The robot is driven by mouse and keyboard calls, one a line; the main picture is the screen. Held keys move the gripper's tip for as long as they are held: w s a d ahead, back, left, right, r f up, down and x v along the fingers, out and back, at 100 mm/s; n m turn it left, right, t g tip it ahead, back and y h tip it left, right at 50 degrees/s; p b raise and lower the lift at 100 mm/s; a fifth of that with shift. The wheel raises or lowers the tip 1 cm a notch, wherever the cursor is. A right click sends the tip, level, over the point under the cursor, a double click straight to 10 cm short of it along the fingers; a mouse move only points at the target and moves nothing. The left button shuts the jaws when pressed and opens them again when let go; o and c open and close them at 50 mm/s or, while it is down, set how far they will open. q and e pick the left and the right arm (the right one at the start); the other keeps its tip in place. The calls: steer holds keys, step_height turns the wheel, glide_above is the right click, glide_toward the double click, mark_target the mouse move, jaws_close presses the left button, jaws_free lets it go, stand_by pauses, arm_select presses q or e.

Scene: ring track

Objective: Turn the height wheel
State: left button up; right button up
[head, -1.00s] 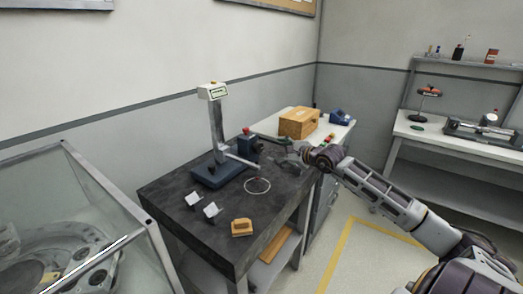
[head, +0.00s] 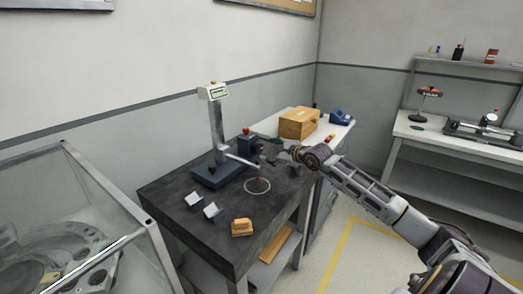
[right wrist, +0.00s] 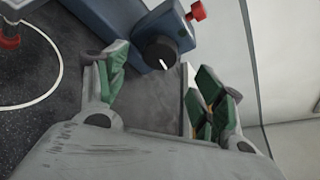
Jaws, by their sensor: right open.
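A height gauge with a blue base (head: 219,172), a pale column and a display head (head: 213,91) stands on the dark bench. Its side arm reaches right over a thin white ring (head: 257,186). Behind it is a small blue block (head: 248,144) with a red knob on top. The right wrist view shows a black knob (right wrist: 160,53) with a white mark on a blue body; I cannot tell if this is the height wheel. My right gripper (head: 272,155) is open beside the block. In the wrist view its green-padded fingers (right wrist: 160,82) lie apart, just short of the black knob, with nothing between them.
A wooden box (head: 299,123) stands on the white bench behind. A glass-sided case (head: 85,190) is at left.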

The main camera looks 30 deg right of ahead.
mark_target(260, 149)
steer(key=shift+x, duration=2.75)
steer(key=shift+w+a+f, duration=0.15)
steer(key=shift+w, duration=0.4)
steer(key=c, duration=1)
